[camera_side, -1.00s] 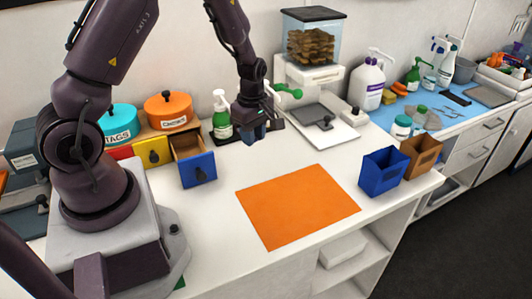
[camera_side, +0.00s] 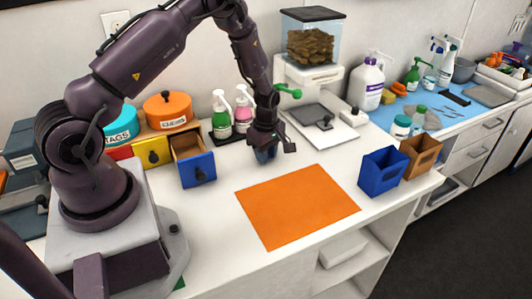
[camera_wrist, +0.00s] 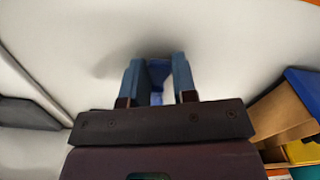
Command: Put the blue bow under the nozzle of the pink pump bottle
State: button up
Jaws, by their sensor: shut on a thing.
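The pink pump bottle (camera_side: 243,113) stands at the back of the counter in the side view, on a dark tray with a green pump bottle (camera_side: 221,116) to its left. My gripper (camera_side: 265,155) points down just in front and to the right of the pink bottle, low over the white counter. It is shut on the blue bow (camera_wrist: 158,72), a small part of which shows between the blue-grey fingers (camera_wrist: 156,85) in the wrist view. In the side view the fingers mostly hide the bow. I cannot tell whether it touches the counter. The pink bottle is apart from the gripper.
An open blue drawer (camera_side: 199,170) is left of my gripper. An orange mat (camera_side: 297,206) lies in front, with bare counter around it. Blue (camera_side: 383,174) and brown (camera_side: 421,156) bins stand right.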

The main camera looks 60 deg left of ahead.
jog(key=shift+f, duration=0.15)
jog(key=o, duration=0.9)
jog(key=shift+o, duration=0.2)
